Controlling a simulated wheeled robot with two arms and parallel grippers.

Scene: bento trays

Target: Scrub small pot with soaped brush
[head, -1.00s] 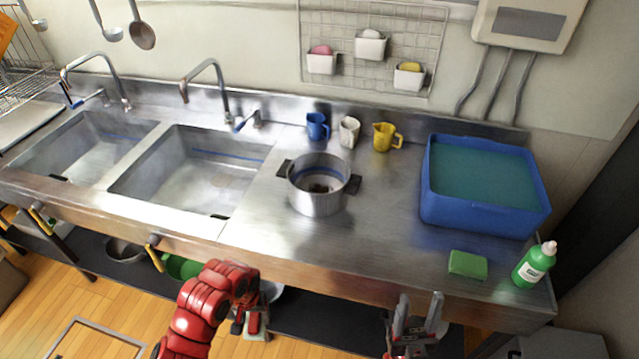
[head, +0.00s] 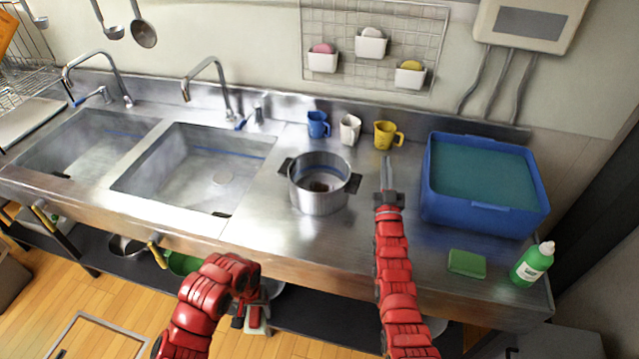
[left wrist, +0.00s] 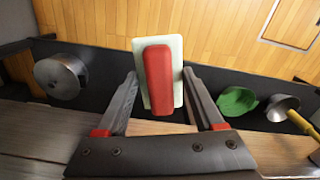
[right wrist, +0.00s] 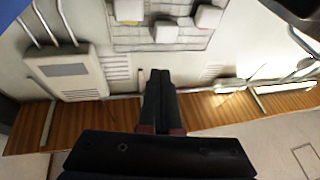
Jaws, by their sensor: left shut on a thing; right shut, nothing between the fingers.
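The small pot (head: 318,197) is a steel pot with two dark side handles, upright on the counter right of the sinks, with brown residue inside. My left gripper (head: 251,316) is low in front of the counter edge, shut on a brush (left wrist: 159,78) with a red handle and a pale base. The brush is mostly hidden by my arm in the head view. My right gripper (head: 387,175) is shut and empty, above the counter between the pot and the blue tub. Its closed fingers also show in the right wrist view (right wrist: 160,92).
A blue tub (head: 484,213) of teal liquid stands at the right. A green sponge (head: 467,263) and a green soap bottle (head: 532,265) are near the front right edge. Blue (head: 318,125), white (head: 350,130) and yellow (head: 386,135) mugs stand behind the pot. Two sinks (head: 190,170) lie left.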

